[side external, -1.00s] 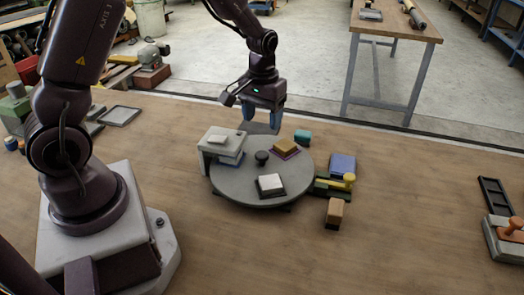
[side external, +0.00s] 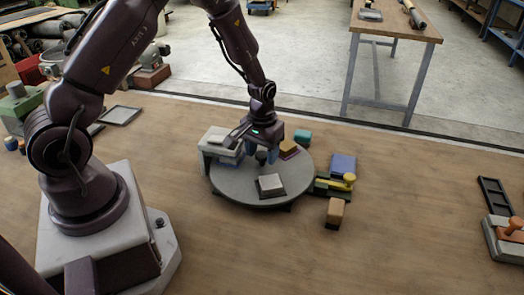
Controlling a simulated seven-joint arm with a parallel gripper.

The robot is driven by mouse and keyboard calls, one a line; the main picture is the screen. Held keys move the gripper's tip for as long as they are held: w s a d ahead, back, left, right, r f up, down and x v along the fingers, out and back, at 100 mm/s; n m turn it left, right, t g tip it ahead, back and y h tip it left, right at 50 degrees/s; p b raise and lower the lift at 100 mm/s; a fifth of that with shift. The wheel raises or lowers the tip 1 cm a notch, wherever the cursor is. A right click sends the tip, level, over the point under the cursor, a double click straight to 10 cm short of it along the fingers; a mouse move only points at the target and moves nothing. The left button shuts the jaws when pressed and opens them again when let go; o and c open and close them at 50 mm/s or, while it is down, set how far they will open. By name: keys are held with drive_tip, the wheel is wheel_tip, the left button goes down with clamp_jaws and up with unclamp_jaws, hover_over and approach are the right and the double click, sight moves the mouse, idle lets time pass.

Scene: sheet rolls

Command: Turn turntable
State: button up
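The turntable is a round grey disc (side external: 232,184) on the wooden table. A black knob (side external: 261,158) stands near its middle. A white-topped square block (side external: 270,182) sits toward its front, and an orange block (side external: 288,149) sits at its back right. A grey bridge-shaped piece (side external: 208,151) is at its left edge, partly covered by my gripper. My gripper (side external: 259,155) is low over the disc with its blue fingers apart on either side of the knob. I cannot tell whether they touch it.
A teal block (side external: 302,137), a blue block (side external: 343,164), a green piece with a yellow knob (side external: 348,180) and a tan block (side external: 335,210) stand close to the disc's right. A black frame (side external: 496,197) lies far right. The table in front is clear.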

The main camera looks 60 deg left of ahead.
clamp_jaws()
drive_tip(key=shift+m, duration=12)
